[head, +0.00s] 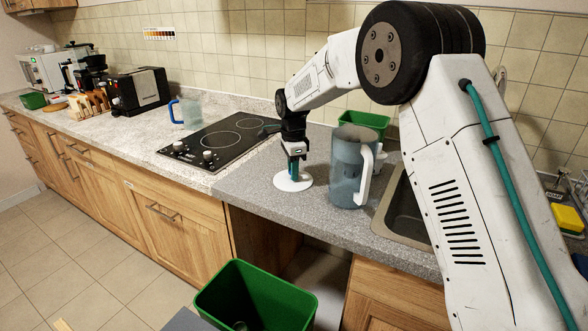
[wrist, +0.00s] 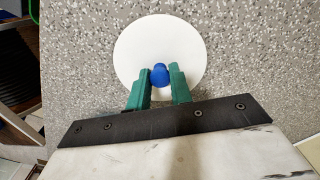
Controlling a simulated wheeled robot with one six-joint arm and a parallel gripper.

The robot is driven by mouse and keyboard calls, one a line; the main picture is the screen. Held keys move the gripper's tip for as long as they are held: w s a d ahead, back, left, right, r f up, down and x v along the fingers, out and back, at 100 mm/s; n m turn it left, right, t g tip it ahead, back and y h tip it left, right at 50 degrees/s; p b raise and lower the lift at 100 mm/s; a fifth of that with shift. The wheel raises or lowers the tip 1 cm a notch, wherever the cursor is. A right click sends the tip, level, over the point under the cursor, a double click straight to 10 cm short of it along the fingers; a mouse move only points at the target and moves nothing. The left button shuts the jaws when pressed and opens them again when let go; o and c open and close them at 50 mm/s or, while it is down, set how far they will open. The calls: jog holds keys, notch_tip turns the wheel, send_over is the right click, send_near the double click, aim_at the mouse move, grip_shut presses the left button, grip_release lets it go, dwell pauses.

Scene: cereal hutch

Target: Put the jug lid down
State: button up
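The jug lid (head: 291,184) is a flat white disc at the counter surface, just left of the jug. It lies level, and any small gap under it is hard to tell. My gripper (head: 294,172) points down over the lid. Its green fingers (wrist: 161,72) sit on both sides of the knob and appear closed on it. The clear blue-grey jug (head: 350,170) stands upright with its pale handle to the right.
A black hob (head: 222,138) lies to the left, with a blue-handled clear jug (head: 187,112) behind it. A green container (head: 366,121) stands behind the jug. The sink (head: 403,212) is to the right. A green bin (head: 256,296) stands below the counter. Grey counter is free around the lid.

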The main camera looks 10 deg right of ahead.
jog(key=o, duration=0.4)
notch_tip(320, 180, up, 12)
jog(key=shift+r, duration=0.2)
jog(key=shift+d, duration=0.15)
dwell(0.3)
